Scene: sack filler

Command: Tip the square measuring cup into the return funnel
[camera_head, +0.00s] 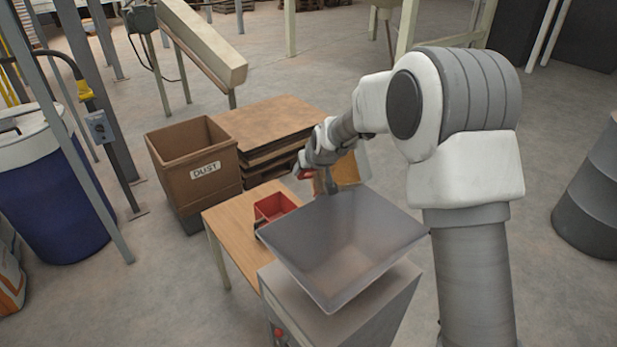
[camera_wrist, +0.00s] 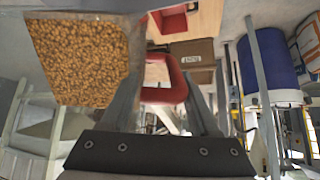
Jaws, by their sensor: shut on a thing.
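The square measuring cup (camera_head: 348,172) has pale clear walls and holds tan pellets. It is behind the far rim of the return funnel (camera_head: 340,245), a wide grey metal hopper on a grey cabinet. In the wrist view the cup (camera_wrist: 85,58) fills the upper left, full of pellets. Its red handle (camera_wrist: 164,80) lies between the two fingers of my gripper (camera_wrist: 163,98), which is shut on it. The cup's exact tilt is hard to tell.
A wooden table (camera_head: 238,228) with a red open box (camera_head: 274,206) stands left of the funnel. A brown DUST box (camera_head: 195,170) and stacked boards (camera_head: 265,125) are behind it. A blue drum (camera_head: 55,190) is far left, a grey drum (camera_head: 592,195) far right.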

